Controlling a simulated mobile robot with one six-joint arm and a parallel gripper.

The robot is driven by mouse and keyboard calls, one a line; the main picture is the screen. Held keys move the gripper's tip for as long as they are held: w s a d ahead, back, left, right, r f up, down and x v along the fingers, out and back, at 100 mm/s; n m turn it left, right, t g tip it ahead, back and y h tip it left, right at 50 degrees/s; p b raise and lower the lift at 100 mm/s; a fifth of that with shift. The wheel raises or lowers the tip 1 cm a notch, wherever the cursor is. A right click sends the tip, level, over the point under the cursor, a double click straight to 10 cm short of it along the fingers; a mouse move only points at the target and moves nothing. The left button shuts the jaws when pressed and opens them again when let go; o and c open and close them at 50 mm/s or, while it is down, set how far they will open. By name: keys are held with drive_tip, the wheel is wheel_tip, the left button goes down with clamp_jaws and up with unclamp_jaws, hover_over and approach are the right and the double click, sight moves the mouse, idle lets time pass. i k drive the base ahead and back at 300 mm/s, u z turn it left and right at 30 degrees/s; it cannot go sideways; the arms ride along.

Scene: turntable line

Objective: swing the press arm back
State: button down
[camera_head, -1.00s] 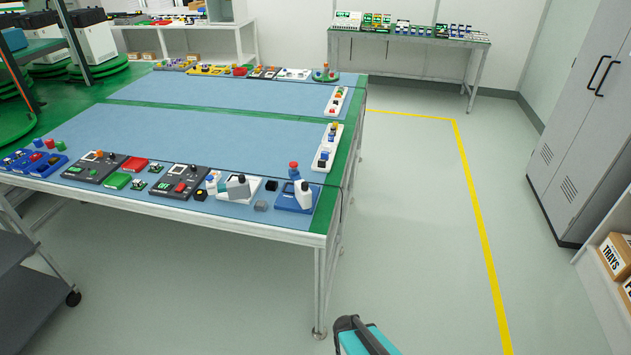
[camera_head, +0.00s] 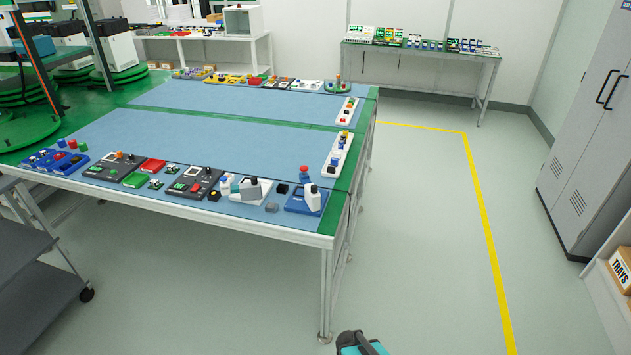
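I cannot make out for certain which device carries the press arm. On the near right corner of the blue-topped table (camera_head: 280,240), a white upright part (camera_head: 312,199) stands on a blue base (camera_head: 297,205). Left of it, a grey part with a dark knob (camera_head: 250,190) sits on a white base. Both are small, and their pose is hard to read. My gripper is not in view. Only a teal and black part of my own body shows at the bottom edge, well apart from the table.
More small devices line the table's near, right and far edges; its blue middle is clear. A grey cart (camera_head: 40,290) stands at left, a grey cabinet (camera_head: 585,150) at right, and a back table (camera_head: 420,50) behind. The floor right of the table is open, with a yellow line (camera_head: 480,220).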

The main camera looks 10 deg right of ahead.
sight(313, 196)
drive_tip(key=u, duration=0.15)
drive_tip(key=i, duration=0.95)
drive_tip(key=u, duration=0.05)
drive_tip(key=k, duration=0.15)
drive_tip(key=u, duration=1.75)
